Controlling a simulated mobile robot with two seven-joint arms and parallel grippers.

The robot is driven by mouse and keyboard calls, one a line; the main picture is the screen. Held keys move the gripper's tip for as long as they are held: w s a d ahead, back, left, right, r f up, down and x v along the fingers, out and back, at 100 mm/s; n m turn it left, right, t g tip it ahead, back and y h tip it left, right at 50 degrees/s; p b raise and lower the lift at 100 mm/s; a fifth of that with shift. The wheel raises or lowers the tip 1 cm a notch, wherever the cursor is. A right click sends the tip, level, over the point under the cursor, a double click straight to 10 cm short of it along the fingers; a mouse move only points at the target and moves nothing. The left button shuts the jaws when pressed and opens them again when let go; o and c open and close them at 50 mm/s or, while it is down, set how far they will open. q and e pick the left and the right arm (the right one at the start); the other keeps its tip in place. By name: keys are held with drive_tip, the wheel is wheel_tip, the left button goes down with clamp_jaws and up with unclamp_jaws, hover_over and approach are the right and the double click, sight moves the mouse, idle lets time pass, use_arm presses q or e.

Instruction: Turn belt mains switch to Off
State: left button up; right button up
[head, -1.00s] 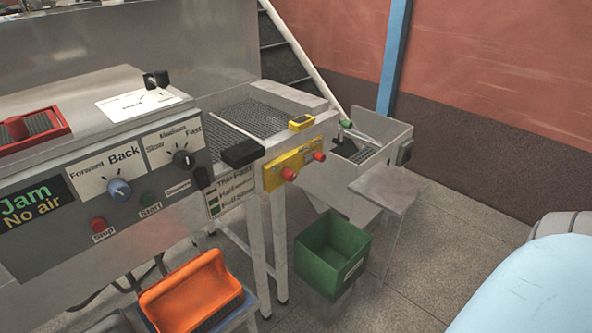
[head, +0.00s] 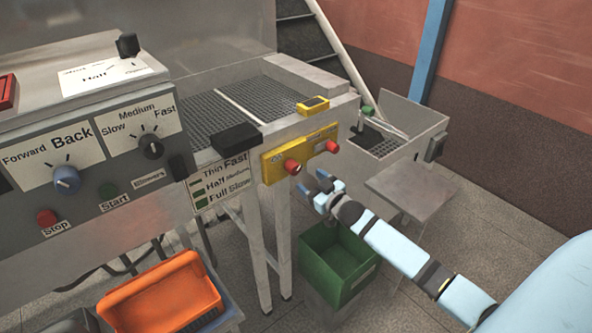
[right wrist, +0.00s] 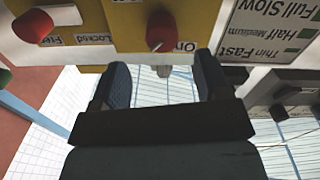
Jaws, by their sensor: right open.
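The belt mains switch appears to be the left red knob (head: 292,167) on the yellow panel (head: 272,168) at the table end. In the right wrist view this red knob (right wrist: 167,32) is upside down, with an "On" label beside it. My right gripper (head: 314,183) is open and empty, just below and right of the knob in the head view. In the right wrist view its blue fingertips (right wrist: 162,75) point toward the knob, which shows beyond the gap between them, apparently untouched. My left gripper is not in view.
A second red knob (head: 332,146), labelled "Locked", sits on the panel's right. A green bin (head: 338,262) stands below my right gripper. An orange tray (head: 165,295) is at the lower left. A metal hopper (head: 420,118) stands behind.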

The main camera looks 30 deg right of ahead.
sight(297, 171)
drive_tip(key=w, duration=0.7)
drive_tip(key=shift+w+a, duration=0.15)
drive_tip(key=shift+a, duration=0.25)
drive_tip(key=c, duration=0.9)
